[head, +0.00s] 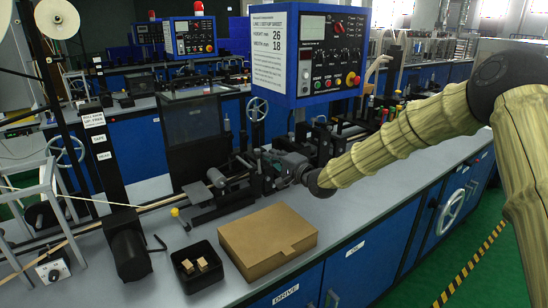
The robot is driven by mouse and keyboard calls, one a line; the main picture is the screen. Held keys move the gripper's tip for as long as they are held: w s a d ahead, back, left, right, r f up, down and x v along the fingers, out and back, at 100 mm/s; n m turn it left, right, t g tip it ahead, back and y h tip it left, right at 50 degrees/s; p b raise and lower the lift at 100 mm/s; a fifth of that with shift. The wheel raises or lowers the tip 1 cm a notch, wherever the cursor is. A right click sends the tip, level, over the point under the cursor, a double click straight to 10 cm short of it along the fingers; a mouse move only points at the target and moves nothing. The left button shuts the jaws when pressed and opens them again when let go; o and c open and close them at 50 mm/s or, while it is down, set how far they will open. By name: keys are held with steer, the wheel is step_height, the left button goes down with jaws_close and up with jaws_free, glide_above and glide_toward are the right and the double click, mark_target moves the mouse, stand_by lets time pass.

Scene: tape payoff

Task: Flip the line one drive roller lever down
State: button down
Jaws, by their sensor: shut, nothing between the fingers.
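The line one machine (222,208) stands on the grey bench, with rollers and dark blocks along the strip path. Dark upright parts (243,137) rise at its right end; I cannot tell for sure which is the drive roller lever or whether it is up or down. A yellow knob (175,212) shows at the machine's front left. My gripper (262,160), dark grey, is at the machine's right end, close beside the upright parts. It is shut and empty. Its fingertips blend with the dark parts, so I cannot tell whether they touch anything.
A cardboard box (267,238) and a black tray (197,262) with small tan blocks sit in front of the machine. A blue control panel (305,55) hangs above. A black post (108,165) stands left. The bench front right is clear.

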steer(key=s+d+b, duration=0.1)
steer(key=s+d, duration=0.4)
steer(key=d, duration=0.5)
steer(key=shift+s+d, duration=0.15)
steer(key=shift+d, duration=0.05)
stand_by(0.4)
